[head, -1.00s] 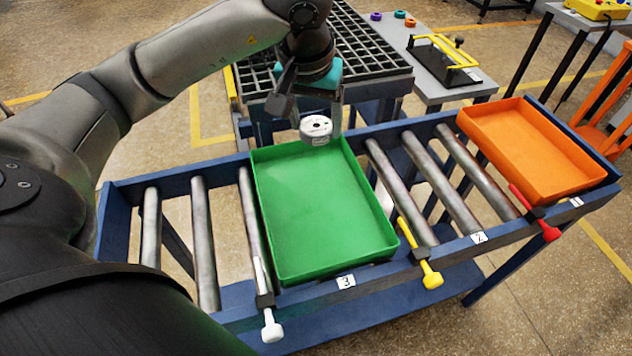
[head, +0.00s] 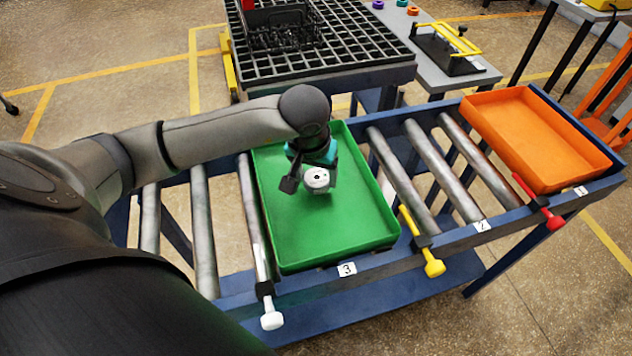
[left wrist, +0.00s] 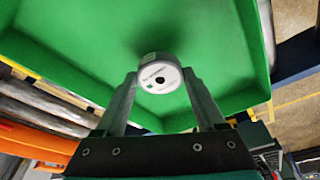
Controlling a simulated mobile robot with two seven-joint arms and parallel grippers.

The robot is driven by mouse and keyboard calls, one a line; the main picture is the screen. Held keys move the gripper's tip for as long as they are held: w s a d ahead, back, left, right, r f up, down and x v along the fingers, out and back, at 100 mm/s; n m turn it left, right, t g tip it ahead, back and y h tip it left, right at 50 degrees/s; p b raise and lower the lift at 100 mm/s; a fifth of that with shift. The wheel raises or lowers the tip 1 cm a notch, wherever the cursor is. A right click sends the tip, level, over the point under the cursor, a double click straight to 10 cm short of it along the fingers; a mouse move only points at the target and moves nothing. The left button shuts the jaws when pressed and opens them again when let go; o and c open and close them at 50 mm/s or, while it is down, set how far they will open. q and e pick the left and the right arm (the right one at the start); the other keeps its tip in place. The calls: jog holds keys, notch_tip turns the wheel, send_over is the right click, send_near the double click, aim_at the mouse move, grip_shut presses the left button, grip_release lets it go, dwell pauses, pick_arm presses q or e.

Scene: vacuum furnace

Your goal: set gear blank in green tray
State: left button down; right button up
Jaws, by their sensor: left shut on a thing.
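The gear blank (head: 317,179) is a small whitish-grey disc with a dark centre hole. My left gripper (head: 318,185) is shut on it, over the inside of the green tray (head: 330,235). In the left wrist view the gear blank (left wrist: 160,76) sits between the two fingertips, with the green tray floor (left wrist: 80,40) behind it. I cannot tell whether the blank touches the tray floor. The tray is otherwise empty where it shows and rests on the roller conveyor by the label 3. My right gripper is not in view.
An orange tray (head: 535,138) sits at the conveyor's right end. White (head: 271,318), yellow (head: 433,266) and red (head: 552,220) handles stick out along the front rail. A black grid table (head: 340,45) with a dark basket (head: 280,28) stands behind.

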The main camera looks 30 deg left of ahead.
aim_at(315, 181)
pick_arm(q)
jog(key=shift+f, duration=1.3)
jog(key=shift+f, duration=0.1)
grip_release()
jog(key=shift+f, duration=0.1)
jog(key=shift+r, duration=0.2)
jog(key=p+v, duration=0.1)
jog(key=v, duration=1.1)
